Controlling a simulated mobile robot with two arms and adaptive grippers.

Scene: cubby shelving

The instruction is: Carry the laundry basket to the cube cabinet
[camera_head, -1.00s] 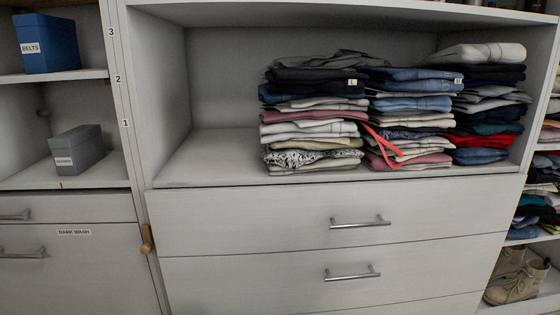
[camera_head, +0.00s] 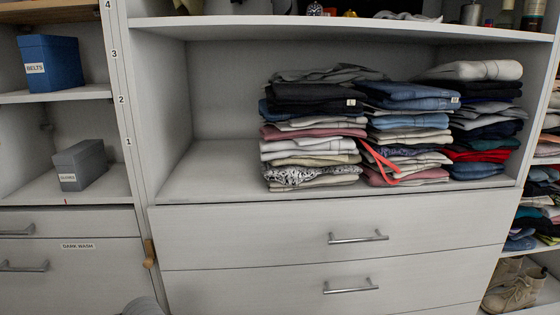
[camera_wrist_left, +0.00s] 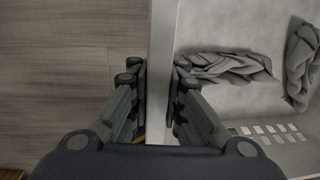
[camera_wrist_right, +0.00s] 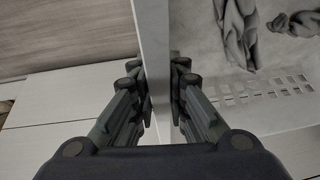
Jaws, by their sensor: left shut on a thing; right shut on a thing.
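My left gripper (camera_wrist_left: 158,75) is shut on the rim of the laundry basket (camera_wrist_left: 164,30), a pale wall that runs between its fingers in the left wrist view. My right gripper (camera_wrist_right: 160,75) is shut on another part of the basket's rim (camera_wrist_right: 152,30) in the right wrist view. Grey crumpled cloths (camera_wrist_left: 230,67) lie inside on the basket's floor, and slots show in its wall. The white cube cabinet (camera_head: 250,230) fills the middle of the head view, with an open compartment above drawers. The basket is out of the head view, as are both grippers.
Folded clothes (camera_head: 315,125) are stacked in the compartment's middle and right; its left part is bare. A blue box (camera_head: 50,63) and a grey box (camera_head: 80,165) stand on shelves at left. Boots (camera_head: 515,290) are at lower right. Wood-look floor (camera_wrist_left: 60,80) lies outside the basket.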

